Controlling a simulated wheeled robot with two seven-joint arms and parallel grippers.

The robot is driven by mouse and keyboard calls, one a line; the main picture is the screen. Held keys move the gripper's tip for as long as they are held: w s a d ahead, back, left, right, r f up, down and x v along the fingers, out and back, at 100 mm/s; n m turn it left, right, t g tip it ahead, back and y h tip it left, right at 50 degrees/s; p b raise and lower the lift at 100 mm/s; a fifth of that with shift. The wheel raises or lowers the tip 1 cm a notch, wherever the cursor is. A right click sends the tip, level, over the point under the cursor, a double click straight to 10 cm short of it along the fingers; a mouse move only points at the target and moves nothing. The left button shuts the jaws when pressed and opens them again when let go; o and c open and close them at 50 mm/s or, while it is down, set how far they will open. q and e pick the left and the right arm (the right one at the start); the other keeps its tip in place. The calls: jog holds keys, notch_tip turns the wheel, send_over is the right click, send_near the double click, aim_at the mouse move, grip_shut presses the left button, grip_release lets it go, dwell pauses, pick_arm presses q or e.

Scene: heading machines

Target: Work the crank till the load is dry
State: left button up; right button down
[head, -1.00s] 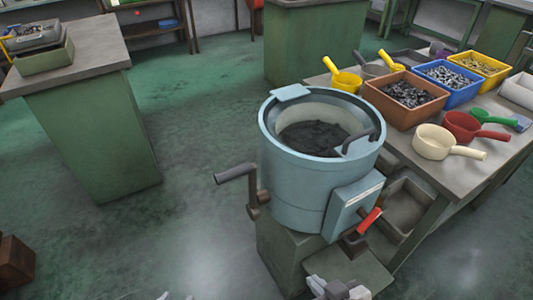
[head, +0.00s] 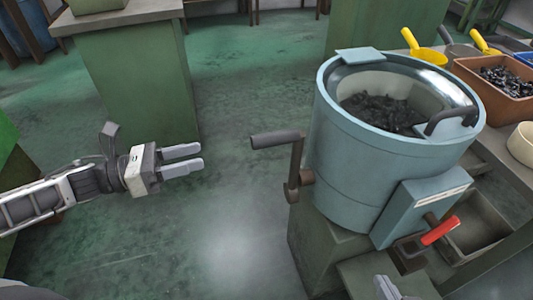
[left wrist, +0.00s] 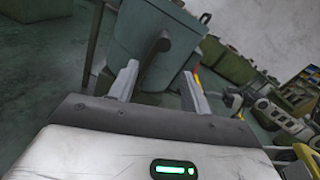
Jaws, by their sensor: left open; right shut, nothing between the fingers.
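The blue-grey drum machine (head: 345,185) stands right of centre in the head view. Its load (head: 385,112) is a heap of dark pieces inside the open-topped drum. The crank (head: 278,139) sticks out on the drum's left side, its grip pointing left. My left gripper (head: 202,156) is open and empty, left of the crank grip and apart from it. In the left wrist view the drum (left wrist: 150,28) and the dark crank (left wrist: 162,44) show beyond the open fingers. My right gripper (head: 386,288) shows only partly at the bottom edge; it is shut and empty.
A red-handled lever (head: 440,231) sits on the machine's front right. A bench with an orange-brown bin (head: 500,92), scoops (head: 425,53) and a grey tray (head: 480,235) borders the right. A green cabinet (head: 135,80) stands back left. The floor between is clear.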

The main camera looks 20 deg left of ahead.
pick_arm(q)
jog(key=m, duration=0.2)
send_near(267, 141)
jog(key=shift+g+h, duration=0.3)
jog(key=shift+g, duration=0.1)
jog(key=x, duration=0.3)
jog(key=w+x, duration=0.1)
jog(key=x, duration=0.2)
jog(key=a+f+x, duration=0.1)
jog(key=x, duration=0.3)
jog(key=shift+w+d, duration=0.1)
jog(key=shift+w, duration=0.2)
grip_shut()
